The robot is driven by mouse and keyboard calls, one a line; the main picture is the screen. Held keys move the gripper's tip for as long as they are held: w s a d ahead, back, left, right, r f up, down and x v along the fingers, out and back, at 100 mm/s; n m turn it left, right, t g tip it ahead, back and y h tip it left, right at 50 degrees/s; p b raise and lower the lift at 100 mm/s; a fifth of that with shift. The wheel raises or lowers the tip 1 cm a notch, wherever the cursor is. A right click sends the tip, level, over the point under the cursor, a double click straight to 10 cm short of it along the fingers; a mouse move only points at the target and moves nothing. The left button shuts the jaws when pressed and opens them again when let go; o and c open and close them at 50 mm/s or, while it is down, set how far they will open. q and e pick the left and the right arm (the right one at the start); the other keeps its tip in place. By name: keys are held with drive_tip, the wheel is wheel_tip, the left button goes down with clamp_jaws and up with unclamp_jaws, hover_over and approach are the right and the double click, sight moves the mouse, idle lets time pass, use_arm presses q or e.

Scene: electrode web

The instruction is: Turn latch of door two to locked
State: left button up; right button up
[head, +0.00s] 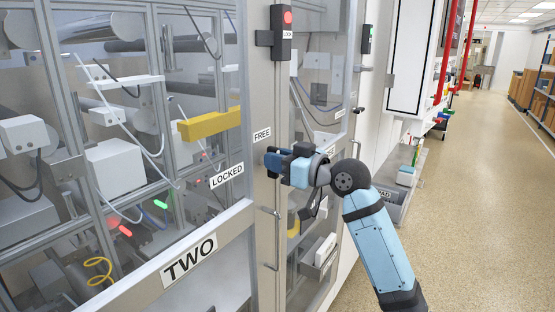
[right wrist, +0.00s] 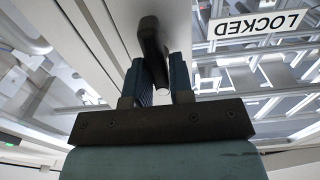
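Door two (head: 215,255) has a grey frame with clear panes and a "TWO" sign (head: 188,260). Its "LOCKED" label (head: 227,175) is left of my right gripper (head: 273,163), and the "FREE" label (head: 262,134) is just above it. In the right wrist view, the black latch handle (right wrist: 151,38) runs from the door frame in between the two blue fingers, which close on its sides. In the head view my gripper mostly hides the latch. The "LOCKED" label (right wrist: 257,25) appears upside down in the right wrist view. My left gripper is out of view.
A black lock box with a red light (head: 281,30) sits above on the post. A vertical handle bar (head: 271,240) is below my gripper. Another door with its own labels is to the right. The corridor floor (head: 470,200) at right is clear.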

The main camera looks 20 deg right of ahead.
clamp_jaws()
